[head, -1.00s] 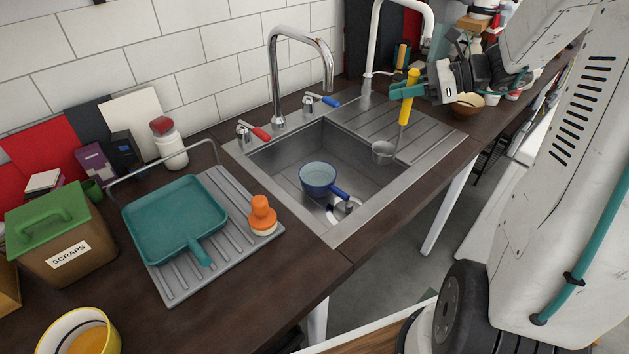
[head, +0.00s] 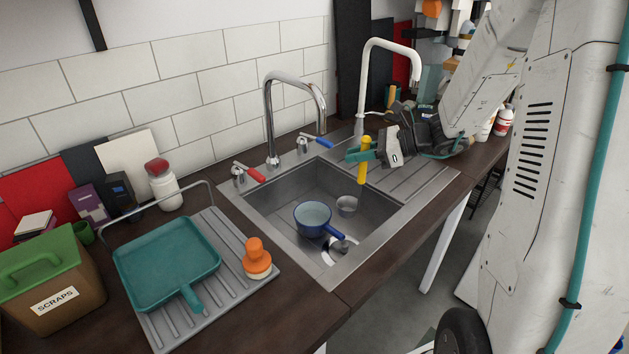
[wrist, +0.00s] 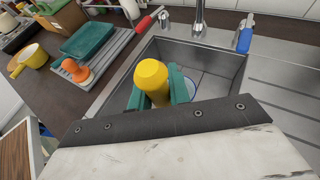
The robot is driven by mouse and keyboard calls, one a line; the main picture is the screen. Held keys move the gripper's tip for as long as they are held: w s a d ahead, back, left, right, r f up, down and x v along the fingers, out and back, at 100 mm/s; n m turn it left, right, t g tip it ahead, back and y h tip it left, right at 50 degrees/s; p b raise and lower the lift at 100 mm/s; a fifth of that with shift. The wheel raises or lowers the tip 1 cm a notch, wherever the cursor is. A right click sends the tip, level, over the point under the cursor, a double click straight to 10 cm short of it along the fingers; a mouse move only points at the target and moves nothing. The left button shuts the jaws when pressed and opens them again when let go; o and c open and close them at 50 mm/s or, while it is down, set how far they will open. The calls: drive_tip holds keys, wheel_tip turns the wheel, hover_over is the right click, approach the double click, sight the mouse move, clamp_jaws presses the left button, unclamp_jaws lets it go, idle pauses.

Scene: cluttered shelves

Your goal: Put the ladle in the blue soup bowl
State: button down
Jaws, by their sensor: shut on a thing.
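The ladle (head: 363,173) has a yellow handle and a small grey cup (head: 347,206). My gripper (head: 362,154) has teal fingers shut on the upper handle, and the ladle hangs upright. In the head view its cup shows over the sink, just right of a blue round vessel (head: 312,215) with a dark blue side handle. That vessel sits in the sink and looks empty; no other blue bowl shows. In the wrist view the yellow handle (wrist: 152,78) is between the fingers, and the vessel's pale inside (wrist: 190,87) is partly hidden behind them.
The steel sink (head: 270,222) has a chrome tap (head: 268,115) and a white tap (head: 362,85) behind it. A teal pan (head: 165,260) and an orange brush (head: 256,258) lie on the left drainer. The right drainboard (head: 425,182) has free room at its front.

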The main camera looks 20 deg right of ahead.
drive_tip(key=w+a, duration=0.6)
drive_tip(key=a, duration=0.3)
wheel_tip(320, 180, down, 7)
drive_tip(key=shift+s+d, duration=0.1)
drive_tip(key=c, duration=1.3)
unclamp_jaws()
drive_tip(key=shift+f, duration=0.15)
